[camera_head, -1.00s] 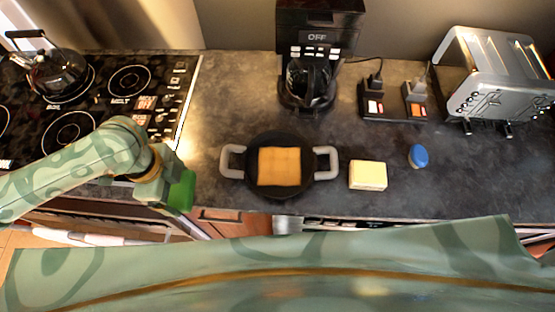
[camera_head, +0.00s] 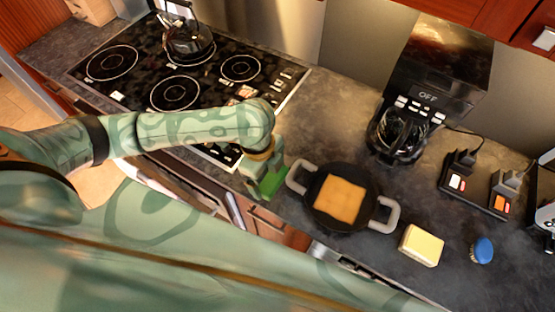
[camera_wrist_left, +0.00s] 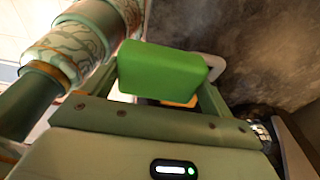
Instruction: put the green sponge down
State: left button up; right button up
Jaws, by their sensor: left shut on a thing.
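My left gripper (camera_head: 265,181) is shut on the green sponge (camera_head: 270,184), just left of the black two-handled pan at the counter's front edge. In the left wrist view the green sponge (camera_wrist_left: 162,68) sits between the fingers of my left gripper (camera_wrist_left: 165,85). The counter top shows behind it there. I cannot tell whether the sponge touches the counter. My right gripper is not in view.
The black pan (camera_head: 318,214) holds an orange square slice (camera_head: 339,199). A pale yellow sponge (camera_head: 421,245) and a blue round thing (camera_head: 482,250) lie to its right. A coffee maker (camera_head: 425,90) stands behind. The stove (camera_head: 130,85), with a kettle (camera_head: 188,42), is at left.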

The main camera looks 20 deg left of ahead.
pick_arm(q)
jog(key=w+a+f+b, duration=0.1)
jog(key=w+f, duration=0.2)
jog(key=w+a+f+b, duration=0.1)
jog(key=w+a+f, duration=0.1)
jog(key=w, duration=0.2)
jog(key=w+a+f+b, duration=0.1)
jog(key=w+a+f, duration=0.1)
jog(key=w+f, duration=0.1)
jog(key=shift+w+a+f, duration=0.15)
jog(key=shift+f, duration=0.2)
jog(key=shift+w+a+f+b, duration=0.15)
jog(key=shift+f+b, duration=0.25)
jog(key=shift+f, duration=0.5)
jog(key=shift+w+f+b, duration=0.1)
jog(key=shift+f+b, duration=0.3)
jog(key=shift+f, duration=0.5)
jog(key=shift+f, duration=0.15)
jog(key=o, duration=0.8)
notch_tip(320, 180, up, 12)
jog(key=a+p, duration=0.1)
jog(key=p, duration=0.2)
jog(key=shift+a, duration=0.4)
jog(key=shift+d, duration=0.1)
